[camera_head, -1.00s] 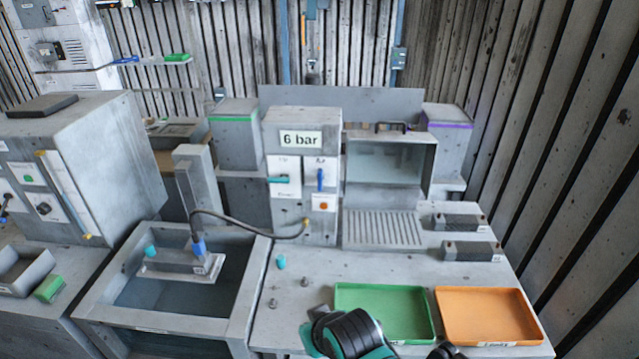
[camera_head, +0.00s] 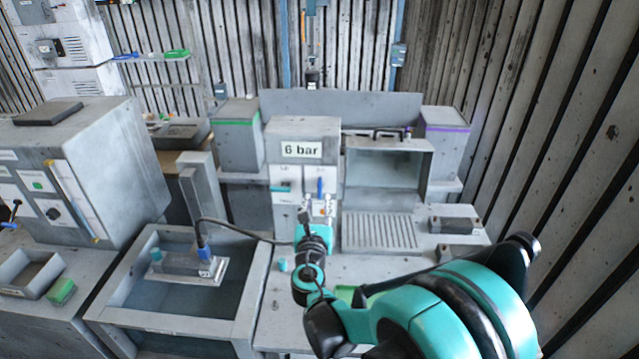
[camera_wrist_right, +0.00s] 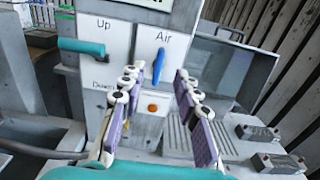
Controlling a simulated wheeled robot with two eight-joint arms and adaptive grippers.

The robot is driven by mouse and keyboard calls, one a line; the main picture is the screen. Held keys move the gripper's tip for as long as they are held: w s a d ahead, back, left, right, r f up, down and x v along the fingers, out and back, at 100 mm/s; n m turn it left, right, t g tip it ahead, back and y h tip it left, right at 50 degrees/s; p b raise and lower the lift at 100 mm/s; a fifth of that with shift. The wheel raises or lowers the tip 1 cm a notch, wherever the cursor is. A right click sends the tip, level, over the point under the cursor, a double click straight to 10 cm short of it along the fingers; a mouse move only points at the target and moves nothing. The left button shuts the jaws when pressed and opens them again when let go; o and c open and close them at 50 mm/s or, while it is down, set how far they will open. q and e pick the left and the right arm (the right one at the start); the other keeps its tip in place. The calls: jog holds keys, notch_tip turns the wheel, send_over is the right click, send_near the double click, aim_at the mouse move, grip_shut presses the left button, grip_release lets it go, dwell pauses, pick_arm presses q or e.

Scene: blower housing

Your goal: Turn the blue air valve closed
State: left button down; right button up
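The blue air valve (camera_head: 320,187) is a small lever on the front panel of the "6 bar" box (camera_head: 302,128). It stands upright in the head view. In the right wrist view the blue lever (camera_wrist_right: 158,66) is nearly vertical under the label "Air". My right gripper (camera_head: 318,205) is in front of the panel just below the lever. In the wrist view its two purple-padded fingers (camera_wrist_right: 160,90) are spread apart with nothing between them, and the lever shows beyond and between them. My left gripper is not in view.
A teal lever (camera_wrist_right: 82,47) labelled "Up" and an orange button (camera_wrist_right: 152,108) are close by on the panel. A tank (camera_head: 170,318) with a hose-fed part is on the left. A clear-fronted box (camera_head: 385,165) stands right of the panel.

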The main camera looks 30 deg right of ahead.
aim_at(320, 185)
jog(key=b+x, duration=0.1)
jog(key=x, duration=0.6)
jog(key=shift+w+d, duration=0.2)
jog(key=shift+w, duration=0.05)
grip_shut()
